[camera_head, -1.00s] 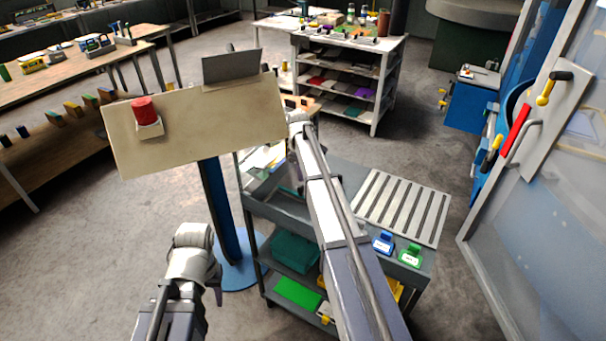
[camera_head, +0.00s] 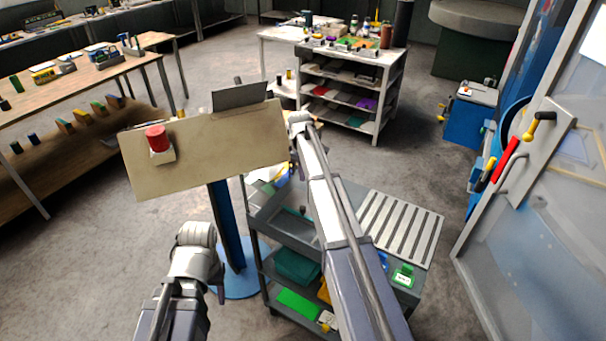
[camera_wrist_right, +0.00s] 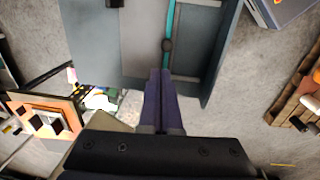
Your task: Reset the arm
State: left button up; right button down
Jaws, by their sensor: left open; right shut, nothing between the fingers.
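My left arm comes in at the bottom left of the head view; its gripper (camera_head: 220,293) hangs below the pale wrist, mostly hidden, its jaws open. My right arm (camera_head: 325,210) reaches forward over the grey cart (camera_head: 275,232), and its own links hide most of its gripper in the head view. In the right wrist view the right gripper (camera_wrist_right: 161,78) has its two dark fingers shut together with nothing between them. They point at a grey tray-like surface with a teal strip (camera_wrist_right: 170,22); I cannot tell the gap.
A slatted rack (camera_head: 395,228) and a green labelled holder (camera_head: 403,276) sit on the cart. A glass-panelled door (camera_head: 545,190) stands right. Grey floor is open at left.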

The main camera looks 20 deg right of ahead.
dwell(0.3)
jog(key=s+a+f+m+b, duration=0.1)
jog(key=s+a+f+b, duration=0.1)
jog(key=s+a, duration=0.6)
jog(key=s+a+f+m+b, duration=0.1)
jog(key=s+a+f+b, duration=0.2)
jog(key=s+a, duration=0.5)
jog(key=s+a+f+m+b, duration=0.1)
jog(key=s+a, duration=0.8)
jog(key=s, duration=0.9)
jog(key=shift+s+f+m+g+b, duration=0.25)
jog(key=shift+f+m+g+b, duration=0.15)
jog(key=shift+f+b, duration=0.35)
